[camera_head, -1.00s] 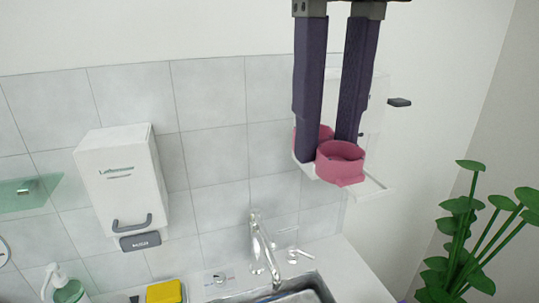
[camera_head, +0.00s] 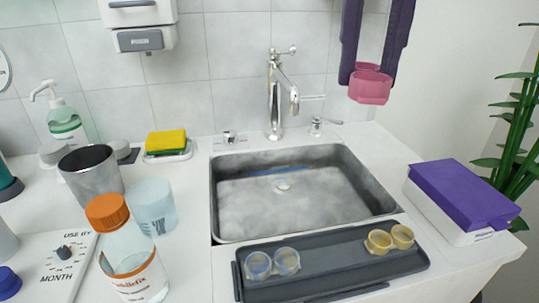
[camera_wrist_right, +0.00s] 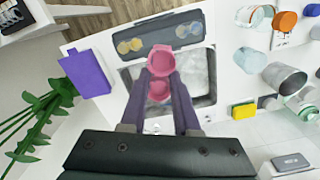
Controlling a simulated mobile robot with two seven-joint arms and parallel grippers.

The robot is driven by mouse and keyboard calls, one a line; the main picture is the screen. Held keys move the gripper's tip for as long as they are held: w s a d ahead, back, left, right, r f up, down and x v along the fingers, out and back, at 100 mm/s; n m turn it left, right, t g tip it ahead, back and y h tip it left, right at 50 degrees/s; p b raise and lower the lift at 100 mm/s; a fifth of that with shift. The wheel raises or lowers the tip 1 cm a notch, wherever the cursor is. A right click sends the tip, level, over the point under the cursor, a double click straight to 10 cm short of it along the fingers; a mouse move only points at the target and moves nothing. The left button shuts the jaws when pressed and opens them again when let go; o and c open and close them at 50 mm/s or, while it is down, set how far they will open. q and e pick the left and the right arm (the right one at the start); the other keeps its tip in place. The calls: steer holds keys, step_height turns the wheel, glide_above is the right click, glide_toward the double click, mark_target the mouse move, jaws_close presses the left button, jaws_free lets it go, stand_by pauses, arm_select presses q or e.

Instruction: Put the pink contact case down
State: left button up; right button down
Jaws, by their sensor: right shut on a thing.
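The pink contact case (camera_head: 370,88) is held in my right gripper (camera_head: 372,72), whose dark purple fingers come down from the top right of the head view. The fingers are shut on it, one at each side. In the right wrist view the case (camera_wrist_right: 174,58) shows two round cups between the fingertips (camera_wrist_right: 161,78). It is in the air, beyond the right back corner of the sink (camera_head: 300,205) in the head view. My left gripper is not in view.
A dark grey tray (camera_head: 335,284) in front of the sink bears a blue-and-clear case (camera_head: 272,263) and a yellow one (camera_head: 390,239). A purple-lidded box (camera_head: 462,195) stands at right. A faucet (camera_head: 275,100) rises behind the sink. Bottles and cups crowd the left.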

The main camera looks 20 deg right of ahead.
mark_target(334, 256)
steer(key=f, duration=0.1)
steer(key=f+b, duration=0.2)
steer(key=shift+s+d+f, duration=0.1)
steer(key=shift+s+f, duration=0.15)
steer(key=shift+f, duration=0.15)
step_height(334, 256, down, 20)
steer(key=b, duration=0.5)
steer(key=shift+r, duration=0.25)
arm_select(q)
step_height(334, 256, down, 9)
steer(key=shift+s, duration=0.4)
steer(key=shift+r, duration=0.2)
arm_select(e)
steer(key=c, duration=0.6)
jaws_free()
steer(key=shift+f, duration=0.1)
steer(key=shift+c, duration=0.2)
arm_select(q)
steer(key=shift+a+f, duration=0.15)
